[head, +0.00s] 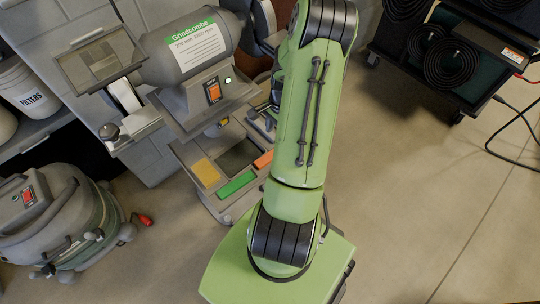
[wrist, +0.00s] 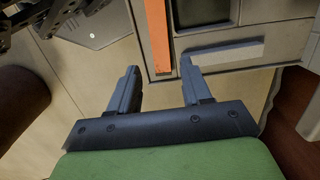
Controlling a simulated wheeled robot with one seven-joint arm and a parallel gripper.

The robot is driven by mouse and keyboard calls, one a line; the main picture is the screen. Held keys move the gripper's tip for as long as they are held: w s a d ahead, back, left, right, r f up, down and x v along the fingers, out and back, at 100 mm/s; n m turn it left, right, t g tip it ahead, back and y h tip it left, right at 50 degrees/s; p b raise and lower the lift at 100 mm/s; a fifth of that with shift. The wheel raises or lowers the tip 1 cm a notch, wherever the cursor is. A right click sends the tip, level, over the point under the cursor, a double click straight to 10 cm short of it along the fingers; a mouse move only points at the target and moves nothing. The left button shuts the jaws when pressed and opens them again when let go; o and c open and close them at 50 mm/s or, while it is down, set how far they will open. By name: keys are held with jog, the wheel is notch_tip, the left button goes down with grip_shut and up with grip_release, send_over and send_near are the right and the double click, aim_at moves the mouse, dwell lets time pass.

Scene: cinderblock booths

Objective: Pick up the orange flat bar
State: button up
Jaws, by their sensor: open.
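The orange flat bar (head: 263,160) lies at the right edge of a grey shelf below the bench grinder, partly hidden by my arm in the head view. In the wrist view the orange bar (wrist: 158,36) runs up and down at top centre. My gripper (wrist: 160,68) is open, with two dark fingers apart and nothing between them. In the picture the bar's near end sits between the two fingertips. I cannot tell the gap in depth. In the head view my arm mostly hides the gripper.
A yellow bar (head: 206,172) and a green bar (head: 237,184) lie beside it on the shelf. The bench grinder (head: 196,50) stands above. A shop vacuum (head: 45,215) is at left and a cart with coiled cables (head: 450,60) at upper right.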

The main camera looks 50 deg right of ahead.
aim_at(263, 161)
jog(key=f+b, duration=0.1)
jog(key=f, duration=0.2)
jog(key=f+b, duration=0.1)
jog(key=f, duration=0.3)
jog(key=a+f+b, duration=0.1)
jog(key=f+b, duration=0.1)
jog(key=f, duration=0.2)
jog(key=shift+w+a, duration=0.1)
jog(key=shift+r, duration=0.1)
grip_shut()
